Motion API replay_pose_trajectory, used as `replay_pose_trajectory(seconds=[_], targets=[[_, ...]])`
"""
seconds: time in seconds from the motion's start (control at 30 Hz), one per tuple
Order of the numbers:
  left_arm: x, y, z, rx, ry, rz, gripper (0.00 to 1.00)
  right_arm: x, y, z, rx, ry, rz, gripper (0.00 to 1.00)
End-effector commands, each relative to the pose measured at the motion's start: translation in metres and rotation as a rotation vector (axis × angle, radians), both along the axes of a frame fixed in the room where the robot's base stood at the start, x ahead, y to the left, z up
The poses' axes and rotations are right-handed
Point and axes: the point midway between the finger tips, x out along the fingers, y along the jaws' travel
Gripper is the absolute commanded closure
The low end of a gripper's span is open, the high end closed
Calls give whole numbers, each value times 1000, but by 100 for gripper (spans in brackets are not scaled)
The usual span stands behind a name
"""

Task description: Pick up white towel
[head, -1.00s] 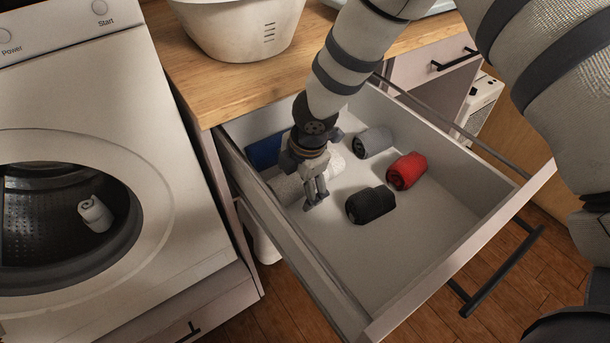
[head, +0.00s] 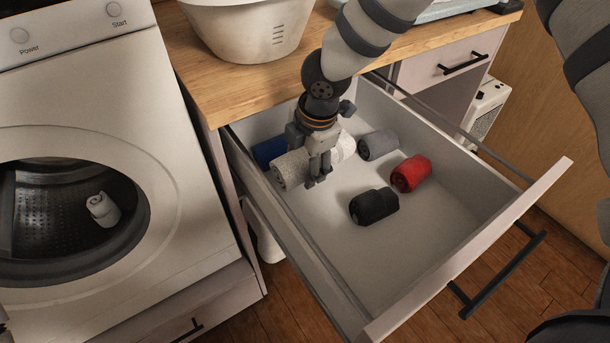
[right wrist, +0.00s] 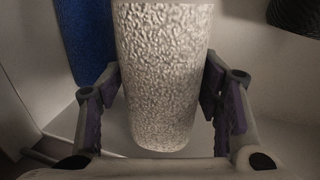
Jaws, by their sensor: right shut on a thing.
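The white towel (head: 290,172) is a rough-textured roll over the back left part of the open drawer in the head view. My right gripper (head: 318,180) reaches down from above and is shut on the white towel, hiding its middle. In the right wrist view the roll (right wrist: 165,75) stands between the two fingers (right wrist: 165,110), one on each side. It appears held slightly above the drawer floor.
In the drawer (head: 420,235), a blue towel (head: 268,151) lies just behind the white one, with grey (head: 378,145), red (head: 410,173) and black (head: 374,205) rolls to the right. A washing machine (head: 160,190) stands open at left, a white roll (head: 102,208) inside. A basin (head: 250,30) sits on the counter.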

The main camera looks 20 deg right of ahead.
Motion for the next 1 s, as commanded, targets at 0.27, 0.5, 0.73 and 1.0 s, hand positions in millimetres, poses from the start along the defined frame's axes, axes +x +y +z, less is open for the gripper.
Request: replay_pose_trajectory(seconds=[0.27, 0.5, 0.73, 1.0], targets=[[10, 0, 10, 0, -34, 1, 21, -5, -6, 56, -1, -3, -1, 71], [21, 0, 20, 0, -73, 1, 21, -44, -48, 57, -1, -5, -2, 71], [36, 0, 34, -1, -128, 1, 21, -94, -103, 58, 2, -11, -3, 71], [41, 0, 39, 0, -151, 1, 21, -129, -140, 53, 1, -4, -2, 71]])
